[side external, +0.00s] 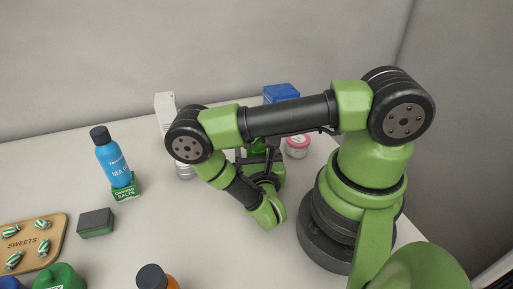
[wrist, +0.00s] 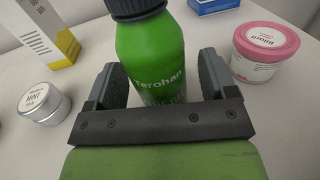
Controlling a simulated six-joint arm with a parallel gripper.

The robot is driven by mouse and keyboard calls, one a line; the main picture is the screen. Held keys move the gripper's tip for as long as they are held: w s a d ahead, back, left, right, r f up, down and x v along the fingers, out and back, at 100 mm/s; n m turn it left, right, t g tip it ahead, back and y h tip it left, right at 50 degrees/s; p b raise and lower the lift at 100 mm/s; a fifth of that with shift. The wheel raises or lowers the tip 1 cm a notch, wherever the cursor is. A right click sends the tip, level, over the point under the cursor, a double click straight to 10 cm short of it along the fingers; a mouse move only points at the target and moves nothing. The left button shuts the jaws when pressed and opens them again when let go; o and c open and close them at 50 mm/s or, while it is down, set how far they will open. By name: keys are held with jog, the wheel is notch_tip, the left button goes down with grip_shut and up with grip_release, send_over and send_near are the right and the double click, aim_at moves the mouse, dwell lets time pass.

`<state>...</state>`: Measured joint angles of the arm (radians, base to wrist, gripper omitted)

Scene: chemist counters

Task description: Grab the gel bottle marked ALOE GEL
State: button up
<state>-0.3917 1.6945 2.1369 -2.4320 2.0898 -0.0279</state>
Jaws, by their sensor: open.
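A green bottle (wrist: 150,62) with a dark cap stands upright in the middle of the wrist view. Its label reads "Terohan"; the lower line is mostly hidden behind my gripper's bar, so I cannot fully read it. My gripper (wrist: 161,75) is open, with one finger at each side of the bottle. The left finger is close to the bottle's side; a small gap shows at the right. In the side view my gripper (side external: 259,160) is low over the counter, and the bottle is mostly hidden behind my arm, with only a bit of green (side external: 256,149) showing.
A pink-lidded tub (wrist: 263,52) is close to the right finger. A small silver MINT tin (wrist: 43,103) and a white-yellow box (wrist: 48,35) are at the left. A blue box (side external: 281,93) stands behind. A blue bottle (side external: 114,164) and a sweets tray (side external: 52,226) are farther left.

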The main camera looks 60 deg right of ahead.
jog(key=shift+w+d, duration=0.1)
jog(key=c, duration=1.1)
jog(key=shift+o, duration=0.2)
jog(key=shift+r, duration=0.1)
